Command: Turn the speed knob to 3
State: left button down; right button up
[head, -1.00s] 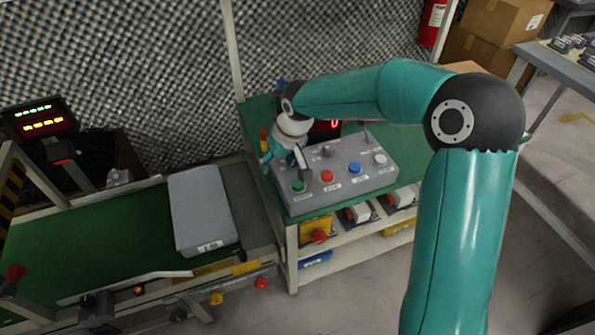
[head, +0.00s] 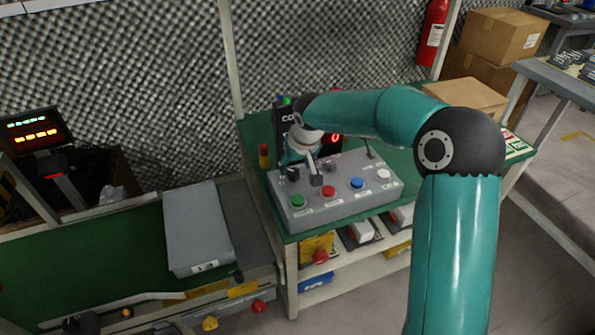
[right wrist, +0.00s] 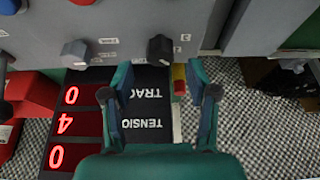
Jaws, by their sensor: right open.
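A grey control panel (head: 345,182) stands on the green bench, with green, red, blue and white buttons along its front. Behind them are a dark left knob (head: 293,174) and a second knob (head: 329,165). My right gripper (head: 304,172) is open over the panel's left side. In the right wrist view, the left knob (right wrist: 160,50) shows just beyond and between the open fingertips (right wrist: 160,78), apparently untouched. The second knob (right wrist: 74,53) lies left of the fingers. The knob labels are too small to read. My left gripper is out of view.
A display (right wrist: 75,125) behind the panel shows 0, 4 and 0 in red, upside down in the right wrist view.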

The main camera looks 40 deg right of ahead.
aim_at(294, 172)
jog(key=shift+x, duration=1.9)
